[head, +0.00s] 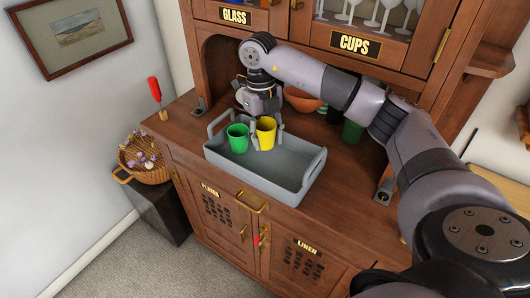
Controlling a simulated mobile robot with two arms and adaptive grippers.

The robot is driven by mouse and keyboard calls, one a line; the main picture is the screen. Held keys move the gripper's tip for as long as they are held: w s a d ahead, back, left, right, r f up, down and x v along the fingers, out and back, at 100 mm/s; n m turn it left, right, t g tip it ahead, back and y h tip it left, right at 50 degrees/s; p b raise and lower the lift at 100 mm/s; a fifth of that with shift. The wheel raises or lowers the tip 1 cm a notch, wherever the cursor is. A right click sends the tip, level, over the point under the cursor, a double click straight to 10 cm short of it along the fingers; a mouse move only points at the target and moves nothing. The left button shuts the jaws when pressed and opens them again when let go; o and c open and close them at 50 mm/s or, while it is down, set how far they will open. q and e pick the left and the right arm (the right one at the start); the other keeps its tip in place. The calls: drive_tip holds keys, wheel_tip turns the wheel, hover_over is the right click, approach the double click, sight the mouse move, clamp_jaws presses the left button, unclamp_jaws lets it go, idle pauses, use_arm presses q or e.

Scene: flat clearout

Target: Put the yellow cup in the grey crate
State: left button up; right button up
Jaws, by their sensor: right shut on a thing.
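The yellow cup (266,134) is upright at the back of the grey crate (283,181), inside its outline. My right gripper (265,120) comes down from above and is shut on the yellow cup. I cannot tell whether the cup's base touches the crate floor. A green cup (238,139) stands in the crate to the left of the yellow cup, close to it. My left gripper is not in view.
The crate stands on the wooden cabinet's counter (188,125). Behind it in the niche are an orange bowl (301,100) and a dark green cup (352,131). A red-handled object (155,90) stands at the counter's left end. A wicker basket (146,160) is lower left.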

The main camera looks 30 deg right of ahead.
sight(266, 162)
wheel_tip(266, 162, down, 6)
drive_tip(key=shift+p, duration=0.7)
drive_tip(key=shift+f, duration=0.15)
drive_tip(key=shift+f, duration=0.15)
drive_tip(key=o, duration=1.2)
